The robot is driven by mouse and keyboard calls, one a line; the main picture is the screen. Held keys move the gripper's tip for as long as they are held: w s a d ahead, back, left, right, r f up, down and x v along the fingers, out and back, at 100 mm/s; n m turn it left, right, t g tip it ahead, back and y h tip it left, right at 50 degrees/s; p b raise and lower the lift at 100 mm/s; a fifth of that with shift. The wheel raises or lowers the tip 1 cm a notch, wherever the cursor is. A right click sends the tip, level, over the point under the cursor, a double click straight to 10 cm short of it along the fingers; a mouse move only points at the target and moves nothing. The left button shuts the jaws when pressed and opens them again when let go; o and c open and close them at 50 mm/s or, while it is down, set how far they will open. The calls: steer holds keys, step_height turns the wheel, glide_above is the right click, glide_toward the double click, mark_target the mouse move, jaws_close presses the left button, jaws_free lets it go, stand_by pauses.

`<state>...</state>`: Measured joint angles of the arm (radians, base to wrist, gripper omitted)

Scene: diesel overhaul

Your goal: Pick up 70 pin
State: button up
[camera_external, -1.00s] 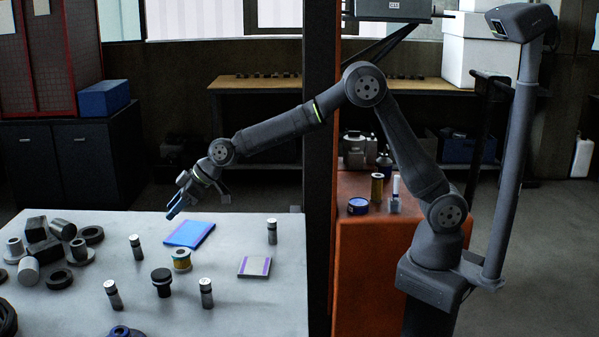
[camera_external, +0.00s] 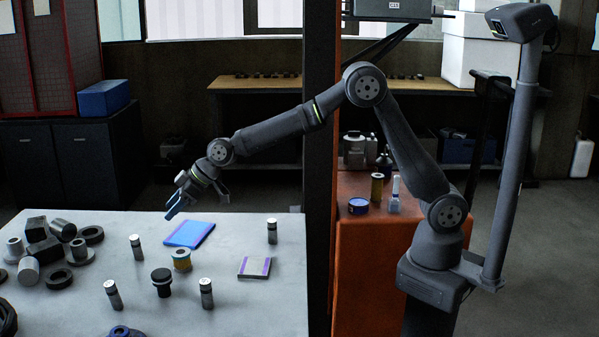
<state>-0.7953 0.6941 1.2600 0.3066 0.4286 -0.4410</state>
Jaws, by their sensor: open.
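Several small upright metal cylinders that look like pins stand on the white table. One pin (camera_external: 136,247) is at the middle left, one (camera_external: 272,231) at the back right, one (camera_external: 206,293) at the front, and another (camera_external: 113,295) at the front left. Any markings are too small to read, so I cannot tell which is the 70 pin. My gripper (camera_external: 173,207) is open and empty. It hangs above the table's back part, left of the blue pad and apart from the pins.
A blue pad (camera_external: 189,234) and a smaller purple-edged pad (camera_external: 254,267) lie flat. A black-topped part (camera_external: 162,282) and a yellow-green ringed part (camera_external: 181,261) stand mid-table. Dark rings and blocks (camera_external: 42,244) crowd the left. The table's right front is clear.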

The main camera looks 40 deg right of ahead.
mark_target(137, 237)
steer(key=shift+n, duration=0.3)
steer(key=x, duration=0.3)
steer(key=a+x, duration=0.1)
steer(key=x, duration=0.3)
steer(key=r+x, duration=0.1)
steer(key=x, duration=0.2)
steer(key=shift+a+f, duration=0.2)
steer(key=shift+a, duration=0.3)
steer(key=shift+w+x, duration=0.2)
steer(key=shift+x, duration=1.45)
steer(key=shift+w+x, duration=0.2)
steer(key=shift+x, duration=1.4)
steer(key=shift+r, duration=0.15)
jaws_close()
steer(key=shift+r, duration=0.1)
